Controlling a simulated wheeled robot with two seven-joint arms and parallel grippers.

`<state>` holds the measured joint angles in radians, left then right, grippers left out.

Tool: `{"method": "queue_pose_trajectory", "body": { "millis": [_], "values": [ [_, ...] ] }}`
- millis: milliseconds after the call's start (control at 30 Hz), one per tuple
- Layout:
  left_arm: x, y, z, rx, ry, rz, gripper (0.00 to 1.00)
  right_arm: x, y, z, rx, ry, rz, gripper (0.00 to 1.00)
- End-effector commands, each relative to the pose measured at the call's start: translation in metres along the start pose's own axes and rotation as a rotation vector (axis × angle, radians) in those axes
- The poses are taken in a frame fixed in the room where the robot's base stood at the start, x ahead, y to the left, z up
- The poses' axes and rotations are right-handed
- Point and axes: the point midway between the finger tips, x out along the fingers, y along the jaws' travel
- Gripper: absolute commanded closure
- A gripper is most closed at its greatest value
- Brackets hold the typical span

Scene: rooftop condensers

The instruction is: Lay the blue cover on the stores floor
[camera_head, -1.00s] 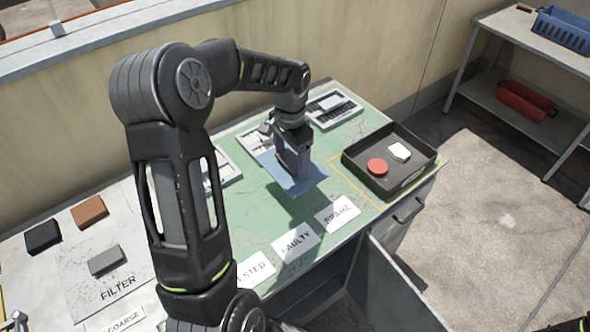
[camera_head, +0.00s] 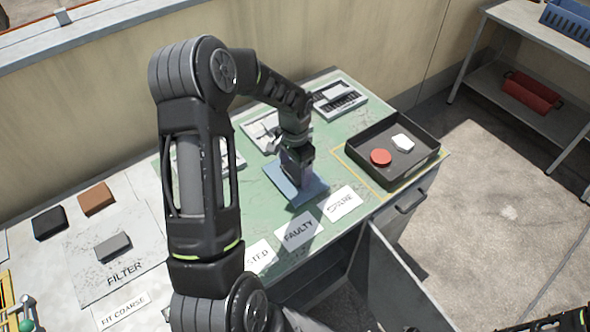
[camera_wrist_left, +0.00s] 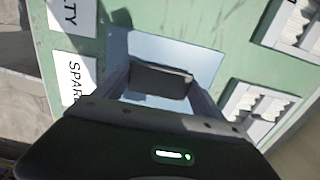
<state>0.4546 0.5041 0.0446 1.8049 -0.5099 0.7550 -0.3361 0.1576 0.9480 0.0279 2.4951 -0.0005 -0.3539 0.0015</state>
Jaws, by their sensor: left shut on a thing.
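The blue cover (camera_head: 312,196) is a flat light-blue square over the green bench top, behind the FAULTY label. My left gripper (camera_head: 296,166) points down at its middle. In the left wrist view the cover (camera_wrist_left: 203,60) spreads beyond the fingers, and my left gripper (camera_wrist_left: 160,84) is shut on a dark block at its middle, seemingly its handle. I cannot tell how far the cover is from the bench top. The stores floor is not clearly identifiable; the cabinet under the bench is open and dark inside.
A black tray (camera_head: 428,157) with a red disc (camera_head: 381,158) and a white piece (camera_head: 403,143) stands at the bench's right end. The open cabinet door (camera_head: 395,280) juts out in front. Slatted grey units line the back. A shelf (camera_head: 505,95) stands at the right.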

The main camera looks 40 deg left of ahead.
Motion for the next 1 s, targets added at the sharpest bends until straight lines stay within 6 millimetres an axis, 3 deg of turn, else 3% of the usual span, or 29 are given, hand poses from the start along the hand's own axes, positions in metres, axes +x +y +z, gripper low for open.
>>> {"method": "queue_pose_trajectory", "body": {
  "millis": [467,500,700,1000],
  "values": [
    [0.0125,-0.0001,-0.0006,0.001,0.002,-0.001,0.68,0.0033,0.0013,0.0,0.0,0.0,0.0,0.64],
    [0.0108,-0.0001,-0.0005,0.0,0.002,-0.001,0.17,0.0016,0.0007,0.0,0.0,0.0,0.0,0.64],
    [0.0107,0.0,-0.0004,0.001,0.001,0.0,0.01,0.0015,0.0006,0.0,0.0,0.0,0.0,0.64],
    [0.0087,-0.0001,-0.0004,0.001,0.001,0.0,0.0,-0.0001,0.0,0.0,0.0,0.0,0.0,0.64]
  ]
}}
